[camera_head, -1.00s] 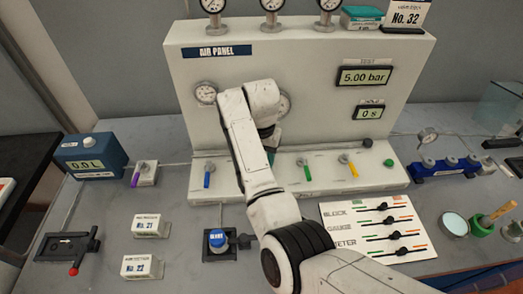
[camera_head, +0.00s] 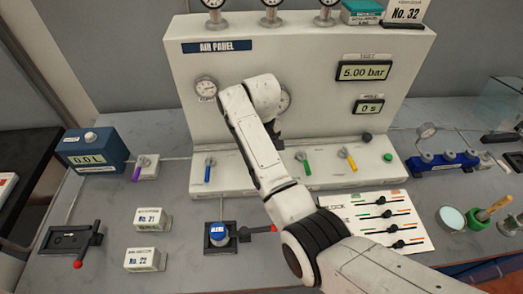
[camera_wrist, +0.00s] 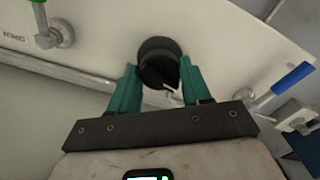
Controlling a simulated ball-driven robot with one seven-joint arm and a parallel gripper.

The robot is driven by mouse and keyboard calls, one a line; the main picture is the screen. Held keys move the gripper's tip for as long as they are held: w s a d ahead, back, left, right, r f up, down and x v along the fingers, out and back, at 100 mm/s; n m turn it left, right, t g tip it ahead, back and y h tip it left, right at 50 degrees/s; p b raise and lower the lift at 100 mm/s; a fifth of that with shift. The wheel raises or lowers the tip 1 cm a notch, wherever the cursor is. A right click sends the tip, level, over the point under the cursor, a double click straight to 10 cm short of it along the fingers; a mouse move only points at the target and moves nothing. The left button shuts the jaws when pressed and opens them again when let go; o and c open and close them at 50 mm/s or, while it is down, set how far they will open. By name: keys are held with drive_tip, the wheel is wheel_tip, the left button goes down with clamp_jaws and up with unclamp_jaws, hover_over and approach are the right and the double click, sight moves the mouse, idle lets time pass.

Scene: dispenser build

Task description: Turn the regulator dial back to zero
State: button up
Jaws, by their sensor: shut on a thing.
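The regulator dial is a round black knob (camera_wrist: 158,65) on the white panel, and it shows in the wrist view with a pale pointer mark at its lower right. My gripper (camera_wrist: 160,80) has its two green fingers on either side of the knob and is shut on it. In the head view my white arm hides the knob and most of my gripper. The air panel (camera_head: 215,70) stands upright, with a display (camera_head: 364,72) reading 5.00 bar and a smaller display (camera_head: 369,107) reading 0 s.
A blue-handled valve (camera_wrist: 290,78) and a green-handled valve (camera_wrist: 45,30) flank the knob in the wrist view. A small gauge (camera_head: 206,88) is on the panel.

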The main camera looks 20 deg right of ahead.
drive_tip(key=n, duration=0.5)
drive_tip(key=shift+n, duration=0.3)
drive_tip(key=n, duration=0.5)
drive_tip(key=shift+r+n, duration=0.1)
drive_tip(key=shift+n, duration=0.3)
drive_tip(key=o, duration=1.1)
drive_tip(key=shift+c, duration=0.2)
drive_tip(key=shift+w, duration=0.1)
